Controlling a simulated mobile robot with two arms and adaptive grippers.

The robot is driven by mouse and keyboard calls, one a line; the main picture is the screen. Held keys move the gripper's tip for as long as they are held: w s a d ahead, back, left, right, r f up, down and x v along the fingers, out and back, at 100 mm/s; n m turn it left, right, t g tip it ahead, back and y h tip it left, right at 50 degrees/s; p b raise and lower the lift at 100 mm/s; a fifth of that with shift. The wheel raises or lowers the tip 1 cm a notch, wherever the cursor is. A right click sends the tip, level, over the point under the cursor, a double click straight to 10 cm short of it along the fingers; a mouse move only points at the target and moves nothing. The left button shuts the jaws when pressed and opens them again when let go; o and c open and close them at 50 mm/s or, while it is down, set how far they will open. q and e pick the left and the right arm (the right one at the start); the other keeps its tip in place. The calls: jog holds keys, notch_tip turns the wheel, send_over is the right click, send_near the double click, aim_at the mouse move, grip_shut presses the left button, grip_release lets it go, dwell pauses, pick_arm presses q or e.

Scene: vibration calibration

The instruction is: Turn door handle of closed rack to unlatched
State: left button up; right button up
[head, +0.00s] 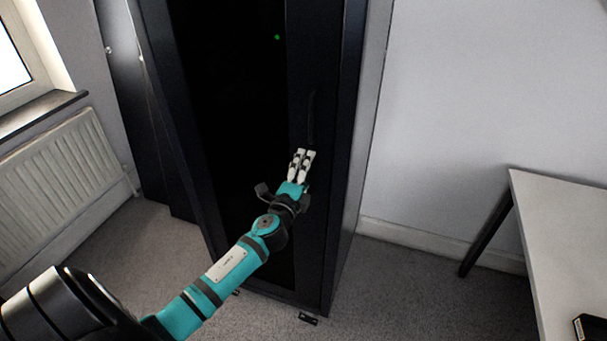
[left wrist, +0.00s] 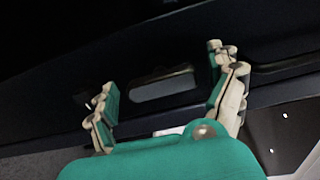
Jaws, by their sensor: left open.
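The closed rack (head: 235,120) is a tall black cabinet in the middle of the head view. Its dark door handle (head: 311,115) is a slim upright shape on the right part of the door, hard to make out against the black. My left gripper (head: 302,155) is in front of the door, just below the handle's visible part. In the left wrist view the gripper (left wrist: 161,72) is open, with a grey recessed part of the handle fitting (left wrist: 163,87) showing between its fingers. A dark bar runs behind the right finger. Contact cannot be told. My right gripper is not in view.
A white radiator (head: 60,170) stands under the window at left. A pale table (head: 560,230) is at right, with a small dark object (head: 590,328) on it. Carpet (head: 420,290) is clear between rack and table. A green light (head: 277,37) shows inside the rack.

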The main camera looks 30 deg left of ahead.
pick_arm(q)
jog(key=v, duration=1.2)
